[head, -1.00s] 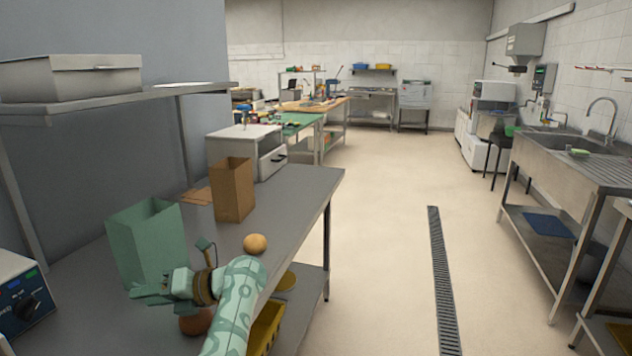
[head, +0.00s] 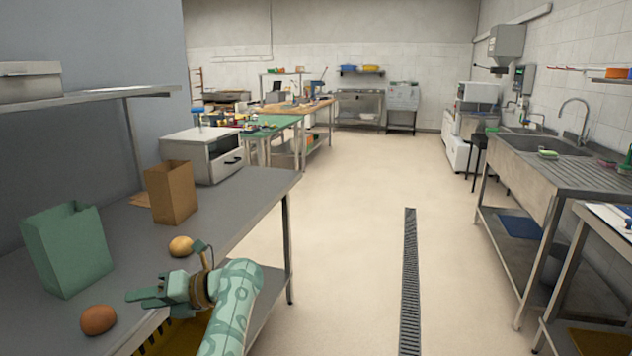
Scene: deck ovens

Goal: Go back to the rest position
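My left gripper (head: 142,298) shows at the lower left, on a pale green patterned arm, over the front edge of the grey worktable (head: 232,205). Its fingers point left and nothing shows between them. The angle does not show whether they are apart or together. My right gripper is out of view.
A green paper bag (head: 68,250), a brown paper bag (head: 171,192), a reddish-brown round item (head: 98,320) and a yellowish one (head: 181,247) stand on the worktable near my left gripper. A white oven (head: 196,155) stands farther back. The floor (head: 345,240) is clear.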

